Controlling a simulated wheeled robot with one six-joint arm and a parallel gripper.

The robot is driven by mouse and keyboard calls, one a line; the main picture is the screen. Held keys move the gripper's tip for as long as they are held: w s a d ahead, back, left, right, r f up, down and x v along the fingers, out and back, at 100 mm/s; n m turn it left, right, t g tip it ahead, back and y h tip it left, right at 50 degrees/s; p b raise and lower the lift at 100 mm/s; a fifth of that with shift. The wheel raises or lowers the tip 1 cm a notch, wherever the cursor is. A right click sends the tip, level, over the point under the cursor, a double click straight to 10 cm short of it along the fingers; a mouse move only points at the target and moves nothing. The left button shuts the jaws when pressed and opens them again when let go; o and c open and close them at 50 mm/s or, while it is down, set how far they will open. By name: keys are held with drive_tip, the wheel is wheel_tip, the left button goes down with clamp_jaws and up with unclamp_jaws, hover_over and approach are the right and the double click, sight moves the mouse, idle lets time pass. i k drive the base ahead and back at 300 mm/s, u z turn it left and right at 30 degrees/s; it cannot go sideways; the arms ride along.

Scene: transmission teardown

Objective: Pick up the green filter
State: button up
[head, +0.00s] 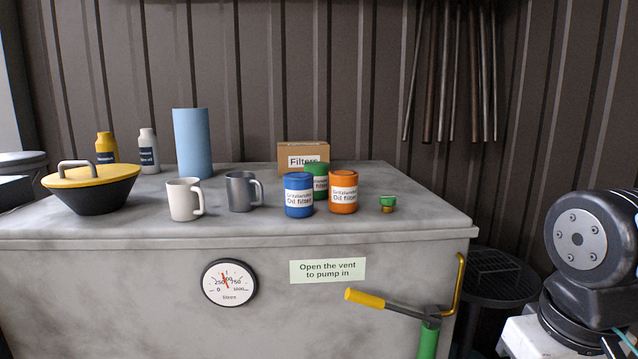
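The green filter (316,169) is a green can with a white label. It stands upright on the grey tank top, behind and between the blue oil filter (298,190) and the orange oil filter (343,187). These two hide much of its lower part and label. A cardboard box marked "Filters" (303,148) stands just behind it. My arm (590,250) shows at the lower right, off to the side of the tank. My gripper's fingers are not visible.
The grey tank (130,285) bears a white mug (184,199), a grey mug (242,191), a blue roll (192,143) and a yellow-lidded bowl (92,190). A small green cap (387,202) sits right of the filters. A yellow-handled pump (385,304) sticks out in front.

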sight(320, 169)
drive_tip(key=u, duration=0.2)
drive_tip(key=i, duration=1.15)
drive_tip(key=z, duration=0.7)
